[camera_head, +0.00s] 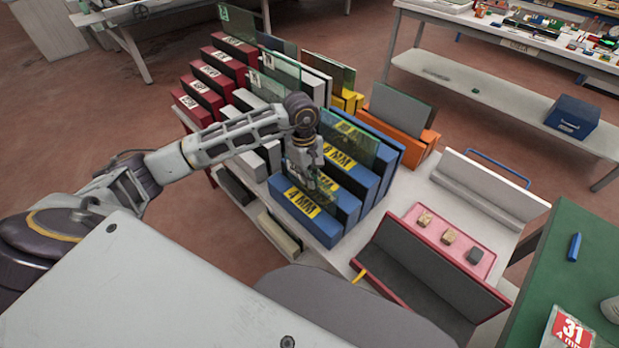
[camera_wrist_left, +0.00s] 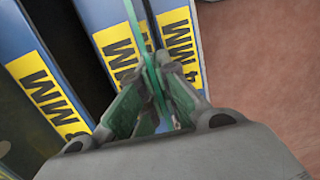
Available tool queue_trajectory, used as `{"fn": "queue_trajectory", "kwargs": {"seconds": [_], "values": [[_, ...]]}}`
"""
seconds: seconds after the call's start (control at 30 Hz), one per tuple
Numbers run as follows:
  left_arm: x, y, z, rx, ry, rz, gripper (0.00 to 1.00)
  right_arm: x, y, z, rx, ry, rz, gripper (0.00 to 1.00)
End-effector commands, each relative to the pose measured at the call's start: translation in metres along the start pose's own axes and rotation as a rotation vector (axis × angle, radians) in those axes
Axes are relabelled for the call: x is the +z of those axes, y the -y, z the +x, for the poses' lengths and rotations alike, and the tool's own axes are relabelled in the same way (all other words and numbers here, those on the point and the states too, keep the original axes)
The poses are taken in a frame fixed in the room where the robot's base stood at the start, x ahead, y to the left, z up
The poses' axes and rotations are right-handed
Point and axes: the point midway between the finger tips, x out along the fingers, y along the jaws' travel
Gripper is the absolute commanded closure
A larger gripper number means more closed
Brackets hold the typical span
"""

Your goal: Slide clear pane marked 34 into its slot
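The pane stands on edge between two blue labelled blocks (camera_wrist_left: 115,45), at a narrow dark gap. In the head view the held pane (camera_head: 297,160) is partly covered by the gripper. No number 34 is readable, and how deep the pane sits cannot be told. My right gripper is not in view.
Another clear pane (camera_head: 352,140) stands farther back in the blue rack. Red blocks (camera_head: 212,78) are at the left, an orange rack (camera_head: 400,127) holds a grey pane behind. A pink tray (camera_head: 450,238) and a padded trough (camera_head: 425,275) are at the right.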

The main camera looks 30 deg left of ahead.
Motion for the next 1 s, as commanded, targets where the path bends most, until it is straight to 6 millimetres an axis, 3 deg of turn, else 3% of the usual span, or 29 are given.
{"fn": "queue_trajectory", "kwargs": {"seconds": [0.17, 0.4, 0.77, 1.0], "values": [[0.0, 0.0, 0.001, 0.002, 0.0, 0.0, 1.0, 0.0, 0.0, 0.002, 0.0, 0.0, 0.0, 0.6], [0.0, 0.0, 0.001, 0.001, 0.0, 0.0, 0.7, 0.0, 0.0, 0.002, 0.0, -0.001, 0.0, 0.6], [0.0, 0.0, 0.001, 0.0, 0.0, 0.0, 0.7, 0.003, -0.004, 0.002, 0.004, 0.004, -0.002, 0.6], [-0.001, -0.001, -0.013, 0.002, -0.001, 0.0, 0.7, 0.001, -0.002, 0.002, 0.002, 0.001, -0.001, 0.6]]}}
